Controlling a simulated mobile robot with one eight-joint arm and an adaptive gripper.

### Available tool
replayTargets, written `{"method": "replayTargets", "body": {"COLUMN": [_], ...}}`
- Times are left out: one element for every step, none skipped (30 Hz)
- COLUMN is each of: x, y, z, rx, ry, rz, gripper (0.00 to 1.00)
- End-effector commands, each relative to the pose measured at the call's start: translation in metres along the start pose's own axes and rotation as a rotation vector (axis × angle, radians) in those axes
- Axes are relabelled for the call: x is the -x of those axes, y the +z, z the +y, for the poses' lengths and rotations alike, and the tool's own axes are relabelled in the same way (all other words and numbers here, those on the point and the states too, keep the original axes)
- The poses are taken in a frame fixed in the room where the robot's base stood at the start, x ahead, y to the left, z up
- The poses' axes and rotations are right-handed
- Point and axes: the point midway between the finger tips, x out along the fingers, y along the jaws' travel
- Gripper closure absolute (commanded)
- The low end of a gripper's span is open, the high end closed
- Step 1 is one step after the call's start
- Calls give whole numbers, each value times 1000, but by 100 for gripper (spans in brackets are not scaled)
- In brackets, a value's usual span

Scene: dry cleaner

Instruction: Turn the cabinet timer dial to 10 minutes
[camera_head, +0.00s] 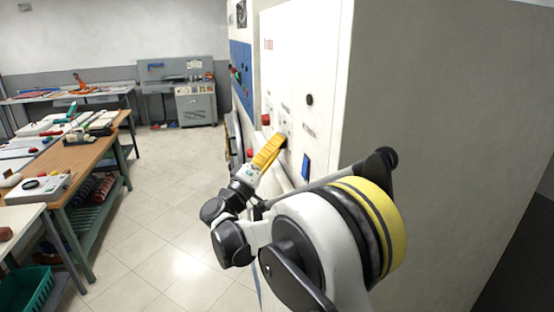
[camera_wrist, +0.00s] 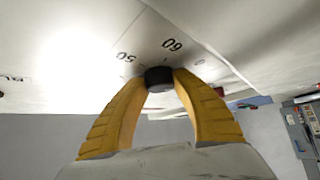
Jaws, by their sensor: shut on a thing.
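The timer dial is a small black knob (camera_wrist: 158,78) on the white cabinet panel (camera_wrist: 80,45). In the wrist view, printed numbers 50 and 60 show beside it, upside down. My gripper (camera_wrist: 160,84) has its two yellow fingers closed on the knob, one on each side. In the head view, my gripper (camera_head: 281,138) reaches up to the front of the white cabinet (camera_head: 305,50), and the knob is mostly hidden behind the fingertips. The knob's pointer and the 10 mark cannot be made out.
A black knob (camera_head: 310,99) and a blue rectangular part (camera_head: 306,166) sit on the panel near my gripper. A blue board (camera_head: 240,72) hangs farther along the wall. Workbenches (camera_head: 100,146) stand at the left. The tiled floor (camera_head: 165,190) between is clear.

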Motion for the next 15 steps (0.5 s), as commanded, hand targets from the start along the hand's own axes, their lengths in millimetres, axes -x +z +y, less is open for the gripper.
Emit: {"method": "replayTargets", "body": {"x": [1,1,1,0,0,0,0,0,-1,-1,-1,-1,-1,-1,-1], "y": [1,1,1,1,1,0,0,0,0,0,0,0,0,0,-1], "z": [-4,-4,-4,-4,-3,-3,-3,-2,-2,-2,-2,-2,-2,-1,-1], "rx": [-20,-32,-49,-60,-71,-84,-93,-100,-110,-117,-122,-128,-132,-135,-139], "ry": [23,36,52,64,75,87,96,104,114,120,125,131,135,138,142], "rz": [1,2,1,1,1,1,1,1,1,1,1,1,1,1,1], "gripper": [98,98,98,98,98,98,98,98,98,98,98,98,98,98,98]}}
